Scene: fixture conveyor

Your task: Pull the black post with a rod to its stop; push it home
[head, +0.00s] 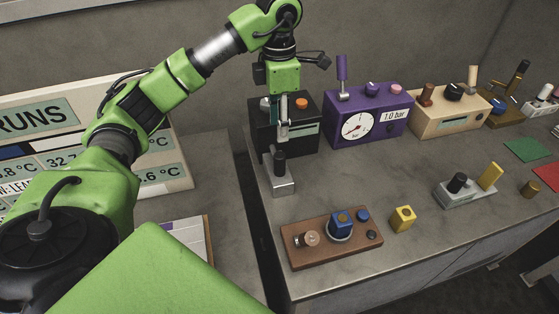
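A black box (297,142) stands at the back left of the bench, with an orange button (302,104) on top and a pale label on its front. My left gripper (284,116) points down in front of and over this box, hiding part of it. Its fingers look close together, but whether they hold anything is unclear. Just below, a grey metal block (283,187) carries an upright black post (279,161). I cannot make out a separate rod there; the gripper and the dark box blur the outline. My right gripper is not in view.
A purple gauge box (376,103), a cream box (452,112) and brown and white units line the back. A brown board (332,247) with knobs, a yellow block (403,219) and a grey two-post holder (464,193) stand in front. The middle of the bench is clear.

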